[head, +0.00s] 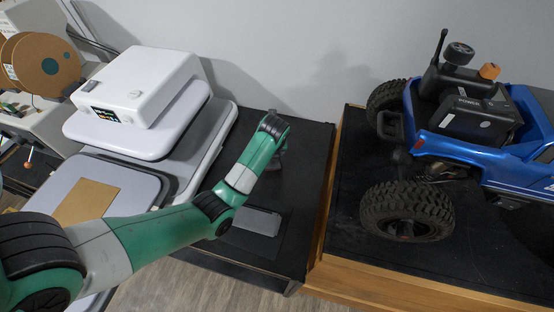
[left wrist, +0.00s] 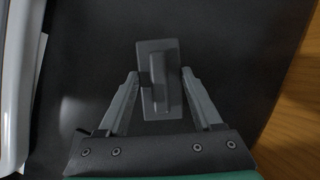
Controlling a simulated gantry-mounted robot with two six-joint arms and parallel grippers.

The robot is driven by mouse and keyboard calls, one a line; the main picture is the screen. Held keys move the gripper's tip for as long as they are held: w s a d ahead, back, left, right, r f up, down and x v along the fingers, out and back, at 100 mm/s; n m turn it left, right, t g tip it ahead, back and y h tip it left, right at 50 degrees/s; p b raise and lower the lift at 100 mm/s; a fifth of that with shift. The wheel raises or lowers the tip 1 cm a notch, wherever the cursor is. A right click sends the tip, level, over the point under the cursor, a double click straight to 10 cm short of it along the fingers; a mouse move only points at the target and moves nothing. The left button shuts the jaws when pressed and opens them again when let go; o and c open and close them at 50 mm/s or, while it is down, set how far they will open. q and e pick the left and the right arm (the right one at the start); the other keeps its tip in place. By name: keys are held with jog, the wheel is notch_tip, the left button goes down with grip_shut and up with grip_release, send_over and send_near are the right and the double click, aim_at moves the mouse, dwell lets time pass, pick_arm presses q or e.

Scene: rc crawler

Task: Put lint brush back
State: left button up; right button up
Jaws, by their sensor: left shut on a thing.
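The lint brush (left wrist: 147,98) is a dark grey rectangular block with a raised grip, seen from above in the left wrist view. My left gripper (left wrist: 161,74) has one finger on each side of it and is shut on it. The brush is over the black tabletop; I cannot tell whether it touches the surface. In the head view my left arm reaches across to the black table (head: 312,160), and its wrist hides most of the gripper and brush. My right gripper is in neither view.
A white heat-press-like machine (head: 150,80) stands to the left. A blue RC crawler (head: 480,150) stands on the wood-edged black surface to the right. The black tabletop between looks mostly clear.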

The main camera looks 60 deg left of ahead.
pick_arm(q)
jog(key=shift+s+f+b, duration=0.2)
jog(key=shift+f+b, duration=0.1)
jog(key=shift+f, duration=0.8)
jog(key=shift+r, duration=0.2)
jog(key=shift+f, duration=0.15)
jog(key=o, duration=1.3)
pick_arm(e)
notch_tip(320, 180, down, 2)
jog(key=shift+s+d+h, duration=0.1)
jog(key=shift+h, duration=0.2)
